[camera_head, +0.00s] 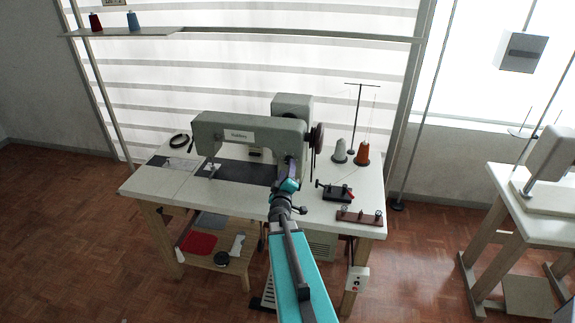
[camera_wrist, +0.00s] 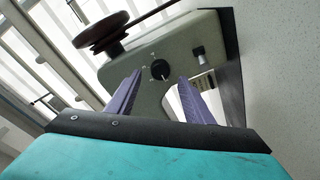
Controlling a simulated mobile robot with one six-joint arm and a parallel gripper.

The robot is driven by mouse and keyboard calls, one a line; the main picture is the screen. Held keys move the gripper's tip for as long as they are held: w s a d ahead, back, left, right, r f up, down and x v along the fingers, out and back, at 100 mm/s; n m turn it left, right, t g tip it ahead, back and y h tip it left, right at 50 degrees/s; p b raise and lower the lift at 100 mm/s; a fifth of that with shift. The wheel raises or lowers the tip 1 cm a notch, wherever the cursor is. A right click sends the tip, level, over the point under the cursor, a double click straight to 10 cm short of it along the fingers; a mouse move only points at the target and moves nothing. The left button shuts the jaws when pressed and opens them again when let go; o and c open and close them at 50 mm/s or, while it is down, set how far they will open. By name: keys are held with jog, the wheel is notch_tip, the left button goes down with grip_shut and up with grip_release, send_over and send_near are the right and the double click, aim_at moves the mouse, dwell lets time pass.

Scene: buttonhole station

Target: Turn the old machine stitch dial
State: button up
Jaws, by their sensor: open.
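The old sewing machine (camera_head: 240,133) is grey-green and stands on a white-topped table (camera_head: 352,187). In the wrist view its end face (camera_wrist: 185,42) fills the upper middle. The stitch dial (camera_wrist: 160,69) is a round black knob with a light mark on that face. My gripper (camera_wrist: 160,80) is open, its two purple fingers to the left and right, with the dial showing between their tips in the picture. I cannot tell whether the fingers touch the machine. In the head view my gripper (camera_head: 291,172) is at the machine's right end, and my arm hides the dial.
The dark handwheel (camera_wrist: 101,31) juts out at the upper left of the wrist view. A grey cone (camera_head: 340,151) and an orange cone (camera_head: 362,154) of thread, a black device (camera_head: 335,193) and a brown rack (camera_head: 358,217) stand on the table's right side.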

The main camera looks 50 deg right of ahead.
aim_at(288, 162)
jog(key=shift+p+x, duration=0.5)
jog(key=shift+x, duration=1.5)
jog(key=shift+w, duration=0.15)
jog(key=c, duration=1)
jog(key=shift+c, duration=0.2)
